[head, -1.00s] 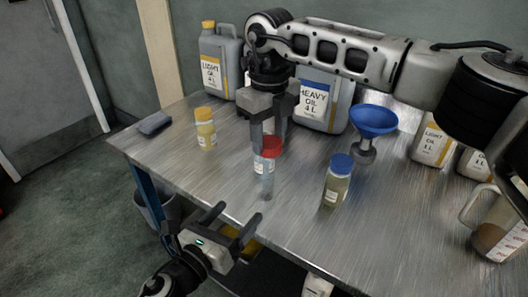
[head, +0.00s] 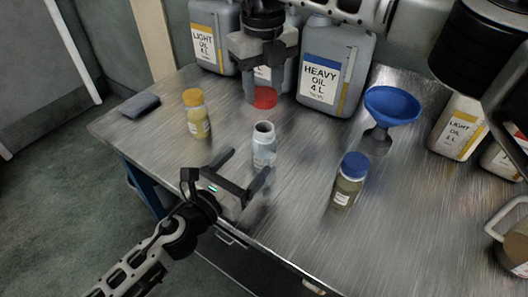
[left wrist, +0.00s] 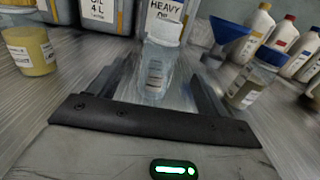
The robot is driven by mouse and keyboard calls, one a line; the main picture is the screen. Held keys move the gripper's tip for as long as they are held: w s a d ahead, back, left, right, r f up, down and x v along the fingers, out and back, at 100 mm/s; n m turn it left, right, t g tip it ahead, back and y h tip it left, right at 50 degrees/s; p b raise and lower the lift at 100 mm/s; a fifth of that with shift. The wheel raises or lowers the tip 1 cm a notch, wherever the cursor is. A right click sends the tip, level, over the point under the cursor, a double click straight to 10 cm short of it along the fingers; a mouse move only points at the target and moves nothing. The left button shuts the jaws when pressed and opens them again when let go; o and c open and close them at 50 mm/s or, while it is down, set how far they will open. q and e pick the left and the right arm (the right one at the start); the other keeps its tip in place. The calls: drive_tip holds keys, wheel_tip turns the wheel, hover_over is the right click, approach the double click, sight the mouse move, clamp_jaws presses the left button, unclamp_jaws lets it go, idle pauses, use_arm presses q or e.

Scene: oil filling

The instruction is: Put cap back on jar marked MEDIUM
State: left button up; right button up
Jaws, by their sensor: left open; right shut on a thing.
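An open, clear pale jar (head: 264,147) stands upright without a cap in the middle of the table. Its label is too blurred to read. A red cap (head: 265,98) is held in my right gripper (head: 262,92), behind and above the jar in the head view, apart from its mouth. My left gripper (head: 245,168) is open at the table's front edge, its fingers pointing toward the jar. In the left wrist view the jar (left wrist: 158,66) appears between the two open fingers; I cannot tell whether it is fully between them. Neither finger visibly grips it.
A yellow-capped jar (head: 196,114) stands to the left, a blue-capped jar (head: 347,182) to the right. A blue funnel (head: 391,104) stands behind that. Large oil containers, including the heavy oil one (head: 322,75), line the back. A dark sponge-like block (head: 139,105) lies at far left.

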use_arm(q)
drive_tip(key=x, duration=1)
drive_tip(key=c, duration=1.5)
use_arm(e)
hover_over(264, 126)
drive_tip(key=shift+f, duration=2.55)
drive_tip(key=shift+f, duration=0.85)
drive_tip(key=shift+f, duration=0.55)
